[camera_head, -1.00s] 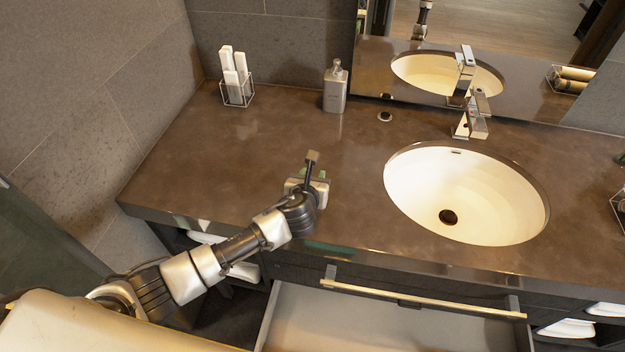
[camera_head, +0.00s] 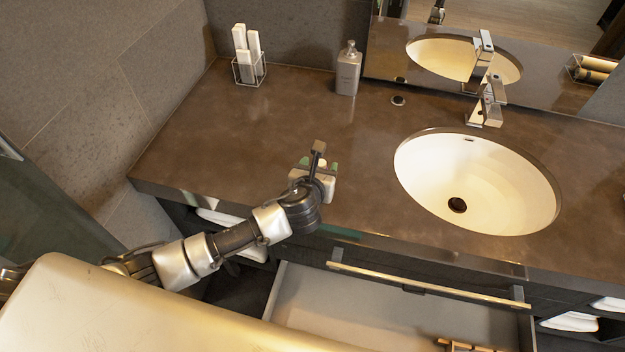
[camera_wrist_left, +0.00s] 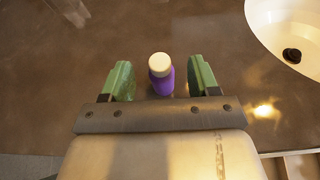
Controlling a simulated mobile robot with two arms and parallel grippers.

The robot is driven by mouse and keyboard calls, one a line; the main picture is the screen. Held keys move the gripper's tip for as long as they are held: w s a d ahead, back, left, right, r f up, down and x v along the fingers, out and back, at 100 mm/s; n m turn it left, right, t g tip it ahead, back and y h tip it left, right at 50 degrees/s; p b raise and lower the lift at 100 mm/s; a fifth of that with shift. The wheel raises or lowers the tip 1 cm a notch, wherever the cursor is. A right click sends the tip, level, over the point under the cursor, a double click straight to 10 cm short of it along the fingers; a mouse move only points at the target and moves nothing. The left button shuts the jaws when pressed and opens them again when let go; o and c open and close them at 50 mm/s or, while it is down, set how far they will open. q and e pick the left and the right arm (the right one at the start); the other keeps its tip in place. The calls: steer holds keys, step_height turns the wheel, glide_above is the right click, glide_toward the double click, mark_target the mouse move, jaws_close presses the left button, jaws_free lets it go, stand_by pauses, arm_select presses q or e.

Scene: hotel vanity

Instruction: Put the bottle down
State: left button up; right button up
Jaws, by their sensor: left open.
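A small purple bottle (camera_wrist_left: 163,82) with a cream cap stands upright on the brown counter in the left wrist view. It is between the two green fingers of my left gripper (camera_wrist_left: 160,84), with a gap on each side. In the head view my left gripper (camera_head: 318,168) is over the front part of the counter, left of the sink. There the gripper hides most of the bottle; only a bit of its pale cap shows. My right gripper is not in view.
The counter (camera_head: 230,135) is clear around the gripper. A round sink (camera_head: 478,180) with a faucet (camera_head: 487,105) is to the right. A grey soap dispenser (camera_head: 348,70) and a wire holder (camera_head: 249,70) stand at the back. An open drawer (camera_head: 350,305) juts out below the front edge.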

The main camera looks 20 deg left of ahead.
arm_select(q)
steer(key=v, duration=0.7)
steer(key=shift+s, duration=0.1)
stand_by(0.4)
